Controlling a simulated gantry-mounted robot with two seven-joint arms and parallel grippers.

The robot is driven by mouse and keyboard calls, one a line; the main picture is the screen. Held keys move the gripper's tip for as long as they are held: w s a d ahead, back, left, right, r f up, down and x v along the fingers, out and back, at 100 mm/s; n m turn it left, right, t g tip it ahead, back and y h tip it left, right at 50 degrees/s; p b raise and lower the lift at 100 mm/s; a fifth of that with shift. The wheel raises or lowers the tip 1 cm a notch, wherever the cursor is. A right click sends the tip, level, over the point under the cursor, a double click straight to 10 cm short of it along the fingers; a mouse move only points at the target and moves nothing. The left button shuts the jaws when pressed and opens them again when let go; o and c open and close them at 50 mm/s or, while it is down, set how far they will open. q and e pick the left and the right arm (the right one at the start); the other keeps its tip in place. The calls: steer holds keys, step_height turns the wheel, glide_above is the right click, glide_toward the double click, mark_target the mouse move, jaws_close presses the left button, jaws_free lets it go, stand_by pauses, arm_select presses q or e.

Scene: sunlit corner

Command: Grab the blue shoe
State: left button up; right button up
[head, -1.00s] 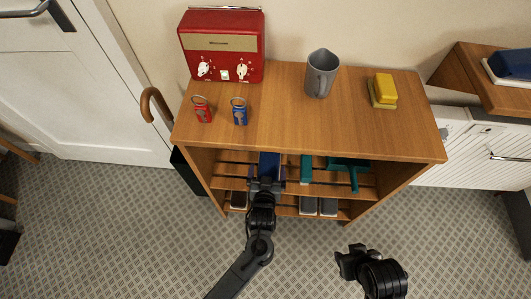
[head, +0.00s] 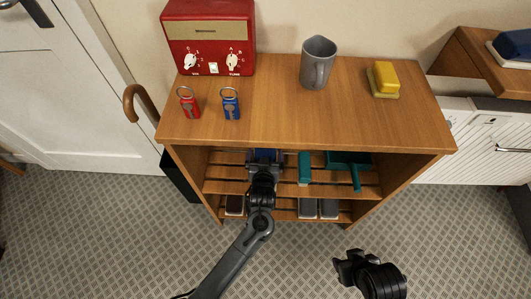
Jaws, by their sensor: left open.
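The blue shoe (head: 265,154) is on the upper slatted shelf inside the wooden rack. Only a small blue part of it shows under the tabletop edge. My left gripper (head: 263,164) is open at the near side of the shoe, reaching into the shelf opening. The gripper and wrist hide most of the shoe, and whether the fingers touch it I cannot tell. My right gripper (head: 342,268) is low in front of the rack at the right, away from the shoe. Its finger gap is not clear.
The rack top (head: 275,110) overhangs the shelf. Dark shoes stand below.

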arm_select(q)
steer(key=c, duration=0.9)
steer(key=shift+r, duration=0.1)
steer(key=shift+c, duration=0.4)
